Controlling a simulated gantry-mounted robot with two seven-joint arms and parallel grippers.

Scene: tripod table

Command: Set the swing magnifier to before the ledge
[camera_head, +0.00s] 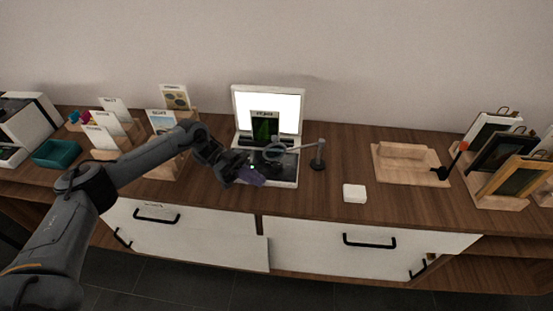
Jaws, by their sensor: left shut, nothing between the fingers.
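The swing magnifier has an upright grey post (318,158) on a round base, just right of the white light box. Its thin arm reaches left to a round lens (275,151) in front of the dark ledge. A dark card with a white header (265,125) stands at the ledge, before the bright panel (283,103). My left gripper (256,179) is shut and empty at the light box's front left, just below and left of the lens in the picture. Whether it touches the lens or box is unclear. My right gripper is out of view.
A white block (354,193) lies right of the light box. Farther right are a wooden tray (404,174), a black stand with an orange tip (450,161) and framed pictures (500,150). Card holders (113,117) and a teal bin (57,153) stand left. The wooden top's front middle is clear.

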